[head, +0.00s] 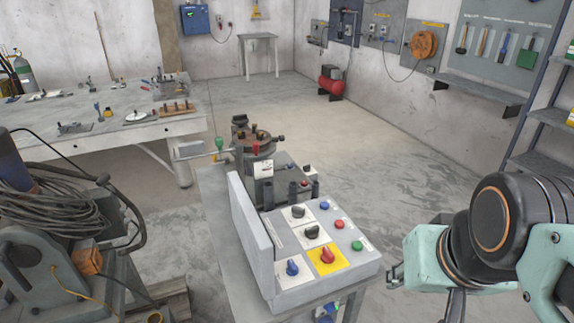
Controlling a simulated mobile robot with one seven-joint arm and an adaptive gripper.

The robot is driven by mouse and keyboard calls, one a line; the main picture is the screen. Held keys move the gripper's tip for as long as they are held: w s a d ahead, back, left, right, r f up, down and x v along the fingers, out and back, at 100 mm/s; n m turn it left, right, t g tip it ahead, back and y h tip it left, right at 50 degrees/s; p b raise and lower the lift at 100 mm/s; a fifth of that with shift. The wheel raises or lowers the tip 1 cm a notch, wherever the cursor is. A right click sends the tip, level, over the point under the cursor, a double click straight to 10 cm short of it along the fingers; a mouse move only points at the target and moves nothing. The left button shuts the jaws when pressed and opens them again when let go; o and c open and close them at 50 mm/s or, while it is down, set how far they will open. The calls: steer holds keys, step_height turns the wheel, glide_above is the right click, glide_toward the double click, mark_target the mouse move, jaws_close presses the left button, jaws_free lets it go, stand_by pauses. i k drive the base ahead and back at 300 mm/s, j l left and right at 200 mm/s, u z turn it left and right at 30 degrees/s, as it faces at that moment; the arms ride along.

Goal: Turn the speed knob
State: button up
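The control panel (352,262) is a grey sloped box on the near end of a metal stand. It carries two black knobs, one farther back (298,211) and one nearer (311,231), each on a white plate. A red knob (327,256) sits on a yellow plate and a blue knob (292,267) on a white plate. The labels are too small to read, so I cannot tell which is the speed knob. My gripper (397,275) is only partly seen, right of the panel and apart from it. Its fingers are not clear.
Blue, red and green buttons line the panel's right side. An upright grey plate (248,228) edges its left. The positioner (258,143) with a round table stands behind. A welder with coiled cables (50,205) is at left, a workbench (95,115) behind it.

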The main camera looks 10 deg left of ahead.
mark_target(297, 213)
steer(key=k+j+u, duration=0.1)
steer(key=k+u, duration=0.2)
steer(key=k, duration=0.35)
steer(key=u, duration=2.6)
steer(key=k+l, duration=0.1)
steer(key=l, duration=0.25)
steer(key=k+l+u, duration=0.15)
steer(key=l, duration=0.2)
steer(key=k+l, duration=0.1)
steer(key=l, duration=0.3)
steer(key=k+l, duration=0.15)
steer(key=l, duration=0.2)
steer(key=k+l, duration=0.1)
steer(key=l, duration=0.3)
steer(key=k+l, duration=0.15)
steer(key=l, duration=0.2)
steer(key=k+l, duration=0.1)
steer(key=l, duration=0.3)
steer(key=k+l, duration=0.15)
steer(key=l, duration=0.25)
steer(key=k+l, duration=0.1)
steer(key=l, duration=0.25)
steer(key=k+l, duration=0.1)
steer(key=l, duration=0.3)
